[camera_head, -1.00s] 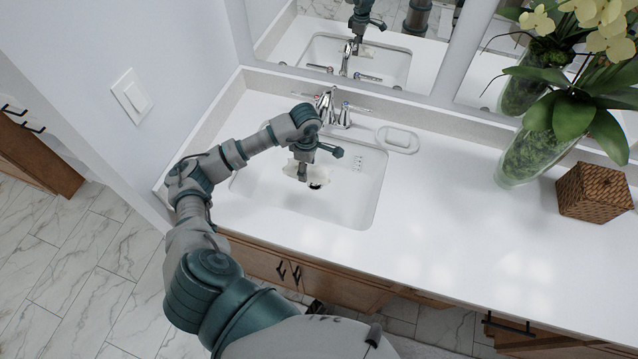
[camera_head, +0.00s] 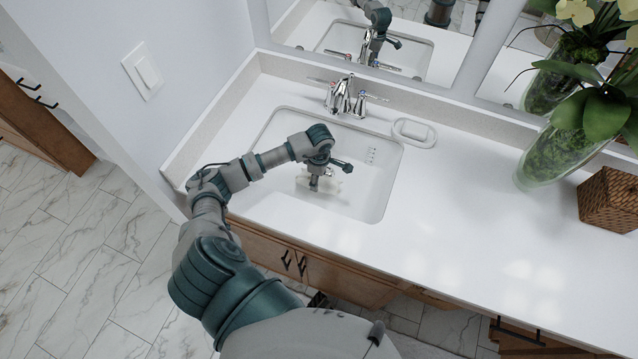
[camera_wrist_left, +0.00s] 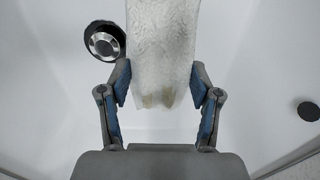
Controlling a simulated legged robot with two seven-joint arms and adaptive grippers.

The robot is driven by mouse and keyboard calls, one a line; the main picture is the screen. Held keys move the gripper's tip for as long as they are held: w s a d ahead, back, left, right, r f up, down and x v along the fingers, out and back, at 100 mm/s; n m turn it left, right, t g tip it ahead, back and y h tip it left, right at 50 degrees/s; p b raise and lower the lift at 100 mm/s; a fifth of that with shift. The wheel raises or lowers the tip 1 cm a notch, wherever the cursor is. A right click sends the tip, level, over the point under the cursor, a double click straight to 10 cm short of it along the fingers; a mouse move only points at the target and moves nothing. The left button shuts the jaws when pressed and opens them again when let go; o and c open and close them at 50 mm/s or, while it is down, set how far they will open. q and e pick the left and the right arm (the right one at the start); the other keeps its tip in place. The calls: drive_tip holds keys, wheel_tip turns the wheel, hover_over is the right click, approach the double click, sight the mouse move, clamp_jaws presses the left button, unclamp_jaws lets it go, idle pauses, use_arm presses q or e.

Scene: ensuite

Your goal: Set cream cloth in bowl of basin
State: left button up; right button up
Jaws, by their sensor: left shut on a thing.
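The cream cloth (camera_wrist_left: 158,50) is between the fingers of my left gripper (camera_wrist_left: 160,85) in the left wrist view. In the head view a pale edge of the cloth (camera_head: 303,183) shows beside my left gripper (camera_head: 316,184), largely hidden by it. My left gripper is shut on the cloth and points down inside the white sink basin (camera_head: 372,192). In the left wrist view the cloth hangs over the white bowl, near the dark-ringed drain (camera_wrist_left: 104,41). I cannot tell whether the cloth touches the bowl's floor. My right gripper is in neither view.
A chrome faucet (camera_head: 342,98) stands behind the basin. A soap dish (camera_head: 414,132) lies right of it. A glass vase with orchids (camera_head: 562,150) and a woven box (camera_head: 610,200) stand farther right. The counter (camera_head: 465,210) between is clear.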

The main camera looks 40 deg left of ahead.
use_arm(q)
wheel_tip(320, 180, down, 4)
drive_tip(key=shift+d+f, duration=0.1)
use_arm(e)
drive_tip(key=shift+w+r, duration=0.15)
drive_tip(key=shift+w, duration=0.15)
use_arm(q)
drive_tip(key=o, duration=1.5)
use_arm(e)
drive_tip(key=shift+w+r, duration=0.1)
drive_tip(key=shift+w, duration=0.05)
use_arm(q)
wheel_tip(320, 180, up, 12)
drive_tip(key=shift+w+f, duration=0.1)
drive_tip(key=shift+f, duration=0.15)
drive_tip(key=shift+r, duration=0.35)
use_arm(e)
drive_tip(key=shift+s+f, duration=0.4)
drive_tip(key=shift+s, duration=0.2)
